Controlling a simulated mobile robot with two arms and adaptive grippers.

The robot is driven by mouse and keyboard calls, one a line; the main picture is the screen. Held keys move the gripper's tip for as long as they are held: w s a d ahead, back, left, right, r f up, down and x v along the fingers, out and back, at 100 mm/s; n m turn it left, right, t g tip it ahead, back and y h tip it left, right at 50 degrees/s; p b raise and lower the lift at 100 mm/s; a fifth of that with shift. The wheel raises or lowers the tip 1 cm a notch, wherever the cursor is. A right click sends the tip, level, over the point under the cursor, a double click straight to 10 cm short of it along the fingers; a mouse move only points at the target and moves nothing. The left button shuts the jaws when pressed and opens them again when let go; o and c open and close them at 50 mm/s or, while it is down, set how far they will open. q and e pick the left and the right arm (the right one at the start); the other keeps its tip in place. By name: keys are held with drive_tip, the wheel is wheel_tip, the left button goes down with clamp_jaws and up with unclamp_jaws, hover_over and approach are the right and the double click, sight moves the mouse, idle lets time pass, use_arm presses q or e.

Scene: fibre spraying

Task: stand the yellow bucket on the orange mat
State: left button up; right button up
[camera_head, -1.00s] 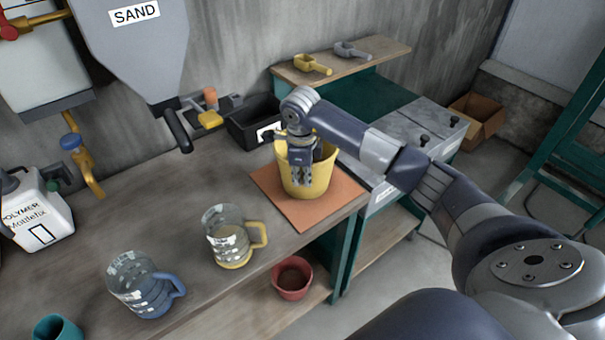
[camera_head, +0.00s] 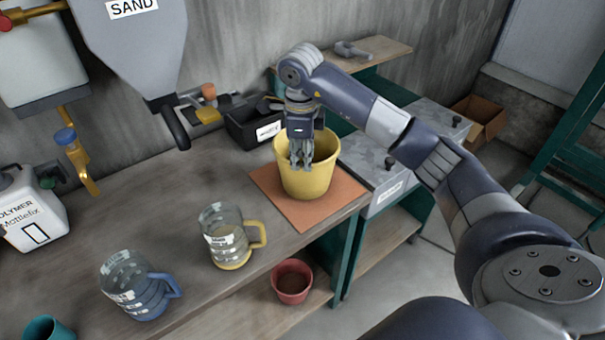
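The yellow bucket (camera_head: 308,182) stands upright on the orange mat (camera_head: 268,184), near the table's right end. Its open top faces up. My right gripper (camera_head: 302,164) points down at the bucket's near left rim, and its fingers overlap the rim in the picture. The fingers look spread a little; whether they still touch the bucket I cannot tell. The bucket hides the middle of the mat. My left gripper is not in view.
A clear jug with a yellow handle (camera_head: 232,238) and one with a blue handle (camera_head: 138,287) stand on the table. A black bin (camera_head: 249,127) is behind the bucket. A red pot (camera_head: 292,281) sits on the lower shelf.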

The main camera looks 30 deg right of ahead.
drive_tip(key=shift+s+a+r, duration=0.1)
drive_tip(key=shift+r, duration=1)
drive_tip(key=shift+s+a+r, duration=0.1)
drive_tip(key=shift+r, duration=1)
